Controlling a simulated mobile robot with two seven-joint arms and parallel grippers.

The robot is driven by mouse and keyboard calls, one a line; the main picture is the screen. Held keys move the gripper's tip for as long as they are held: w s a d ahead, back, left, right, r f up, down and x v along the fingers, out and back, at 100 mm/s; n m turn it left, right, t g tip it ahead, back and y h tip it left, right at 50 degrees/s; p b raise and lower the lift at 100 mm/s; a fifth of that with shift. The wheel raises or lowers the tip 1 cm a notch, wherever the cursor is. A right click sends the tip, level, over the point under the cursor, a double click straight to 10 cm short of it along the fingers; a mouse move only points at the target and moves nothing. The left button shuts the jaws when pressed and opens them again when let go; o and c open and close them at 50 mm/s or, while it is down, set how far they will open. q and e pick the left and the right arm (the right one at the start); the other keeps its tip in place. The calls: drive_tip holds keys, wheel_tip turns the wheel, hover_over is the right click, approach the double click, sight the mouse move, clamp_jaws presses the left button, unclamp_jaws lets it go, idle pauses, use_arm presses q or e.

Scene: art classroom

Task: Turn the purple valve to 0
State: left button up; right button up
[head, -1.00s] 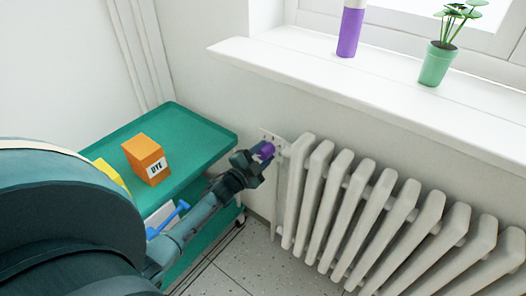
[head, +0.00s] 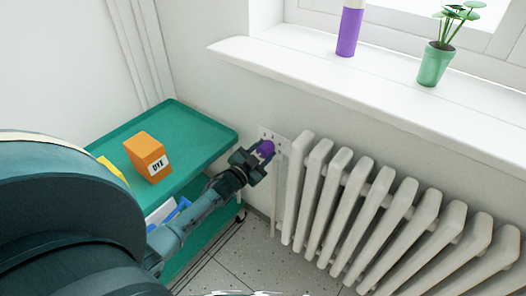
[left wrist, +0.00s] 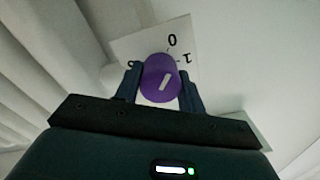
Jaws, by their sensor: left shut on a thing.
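The purple valve (head: 267,147) sits on a white dial plate (head: 277,142) at the left end of the radiator (head: 385,215). My left gripper (head: 259,155) is shut on the valve, one finger on each side. In the left wrist view the valve (left wrist: 153,72) faces the camera between the fingers. Its white mark (left wrist: 165,83) slants up and to the right, roughly towards the 0 and 1 side of the plate (left wrist: 158,45). The 0 is above the valve and the 1 is to its upper right. Another figure at the left is partly hidden by a finger. My right gripper is out of view.
A green cart (head: 190,127) stands left of the valve, close under my left arm, with an orange dye box (head: 145,150) and a yellow item (head: 112,170) on it. The windowsill (head: 330,78) juts out above, holding a purple bottle (head: 349,32) and a potted plant (head: 435,64).

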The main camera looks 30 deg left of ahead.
use_arm(q)
drive_tip(key=o, duration=1)
drive_tip(key=shift+c, duration=0.2)
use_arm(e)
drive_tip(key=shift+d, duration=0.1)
use_arm(q)
drive_tip(key=shift+s, duration=0.25)
drive_tip(key=s+p, duration=0.2)
drive_tip(key=s, duration=1)
drive_tip(key=shift+s+a, duration=0.35)
drive_tip(key=shift+a, duration=0.1)
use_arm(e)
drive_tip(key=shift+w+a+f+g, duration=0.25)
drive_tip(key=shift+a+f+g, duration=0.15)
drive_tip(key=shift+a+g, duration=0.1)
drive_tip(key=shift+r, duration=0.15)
